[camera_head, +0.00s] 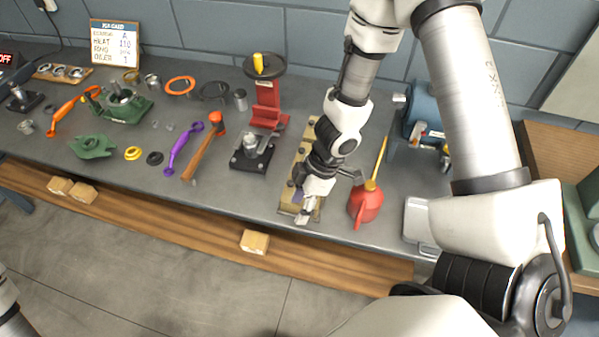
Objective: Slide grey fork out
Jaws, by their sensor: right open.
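My right gripper (306,208) points down over a long tan board (303,154) near the front edge of the bench. Its jaws are open, and the arm and gripper cover most of the board. I cannot make out a grey fork with certainty; a small part near the jaws is too small and covered to name. A green casing half (128,108) with grey metal parts in it stands at the back left. Another green casing piece (92,147) lies in front of it. My left gripper is out of view.
A red oil can (366,203) stands close to the right of my right gripper. A red press (267,104) and a black block with a metal post (251,154) stand to its left. A hammer (203,146) and a purple wrench (189,148) lie farther left.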

